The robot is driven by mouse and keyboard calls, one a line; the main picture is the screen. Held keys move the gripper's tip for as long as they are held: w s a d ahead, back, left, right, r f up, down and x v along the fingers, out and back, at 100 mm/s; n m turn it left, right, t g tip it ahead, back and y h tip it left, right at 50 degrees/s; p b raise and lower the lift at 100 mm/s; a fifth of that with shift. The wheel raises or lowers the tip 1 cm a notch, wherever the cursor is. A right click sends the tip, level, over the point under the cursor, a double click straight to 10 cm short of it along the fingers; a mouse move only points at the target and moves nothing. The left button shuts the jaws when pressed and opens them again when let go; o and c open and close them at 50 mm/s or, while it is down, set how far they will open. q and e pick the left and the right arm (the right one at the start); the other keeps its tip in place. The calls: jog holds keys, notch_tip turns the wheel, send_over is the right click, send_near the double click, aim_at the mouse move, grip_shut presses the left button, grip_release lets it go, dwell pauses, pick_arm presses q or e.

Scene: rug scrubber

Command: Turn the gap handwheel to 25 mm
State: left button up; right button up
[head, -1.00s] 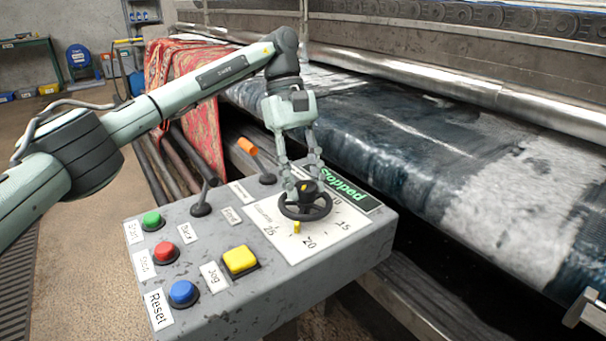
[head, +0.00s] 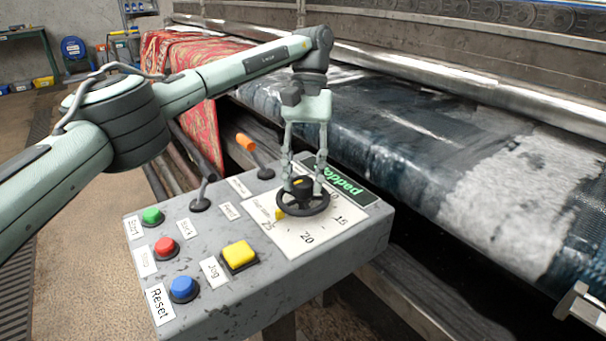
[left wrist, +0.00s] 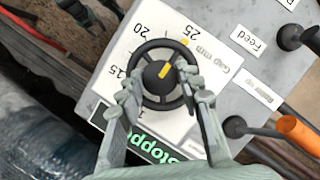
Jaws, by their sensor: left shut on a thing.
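The gap handwheel (head: 302,212) is a black spoked wheel with a dark hub, standing on a white dial plate (head: 318,244) on the grey control box. Its yellow pointer (head: 279,214) is at the 25 mark, and the left wrist view also shows this pointer (left wrist: 184,41) right by the printed 25. A yellow bar marks the hub (left wrist: 165,70). My left gripper (head: 303,187) comes down from above and is shut on the handwheel, with its fingers at opposite sides of the hub. My right gripper is not in view.
The box carries a green button (head: 152,216), red button (head: 166,247), blue button (head: 183,289), yellow Jog button (head: 239,256), a black lever (head: 202,190) and an orange-tipped lever (head: 250,146). A green "Stopped" display (head: 345,186) is beside the dial. The rug machine's roller lies behind.

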aim_at(304, 178)
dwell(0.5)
pick_arm(q)
jog(key=o, duration=1.2)
jog(key=shift+c, duration=0.2)
jog(key=shift+r, duration=0.1)
notch_tip(304, 178, up, 10)
